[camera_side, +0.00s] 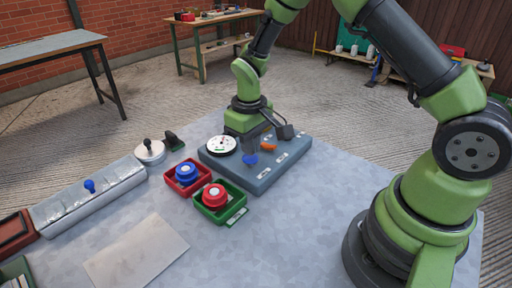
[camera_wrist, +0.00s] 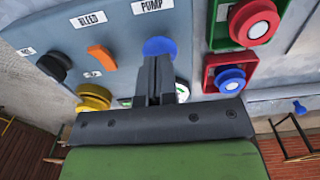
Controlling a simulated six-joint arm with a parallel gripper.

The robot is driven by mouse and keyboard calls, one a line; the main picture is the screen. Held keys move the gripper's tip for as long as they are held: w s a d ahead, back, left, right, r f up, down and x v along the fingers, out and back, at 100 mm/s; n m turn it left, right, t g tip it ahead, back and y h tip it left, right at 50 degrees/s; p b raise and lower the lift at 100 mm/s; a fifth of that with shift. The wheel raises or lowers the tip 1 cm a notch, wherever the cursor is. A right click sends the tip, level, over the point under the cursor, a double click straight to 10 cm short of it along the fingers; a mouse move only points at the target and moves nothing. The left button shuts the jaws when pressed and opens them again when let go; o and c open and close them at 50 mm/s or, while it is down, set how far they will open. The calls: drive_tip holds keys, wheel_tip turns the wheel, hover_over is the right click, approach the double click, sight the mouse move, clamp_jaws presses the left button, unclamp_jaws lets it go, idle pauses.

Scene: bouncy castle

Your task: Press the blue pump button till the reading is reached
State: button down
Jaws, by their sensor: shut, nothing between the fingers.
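The blue pump button (camera_side: 250,159) is on the blue-grey panel (camera_side: 265,180). In the wrist view the blue button (camera_wrist: 160,46) lies under the PUMP label (camera_wrist: 152,6). My gripper (camera_side: 251,149) points down over the panel, shut and empty. In the wrist view its fingertips (camera_wrist: 155,58) overlap the near edge of the button; I cannot tell whether they touch it. The round white gauge (camera_side: 221,145) sits at the panel's left end; its reading is too small to make out. In the wrist view the gauge is mostly hidden behind my fingers.
The panel also carries an orange switch (camera_wrist: 101,57), a yellow knob (camera_wrist: 93,97) and a black knob (camera_wrist: 54,66). Beside it stand a red box with a blue button (camera_side: 186,172) and a green box with a red button (camera_side: 214,195). The table front is mostly clear.

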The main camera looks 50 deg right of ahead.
drive_tip(key=shift+f, duration=1.3)
drive_tip(key=shift+r, duration=3.3)
drive_tip(key=shift+f, duration=1.55)
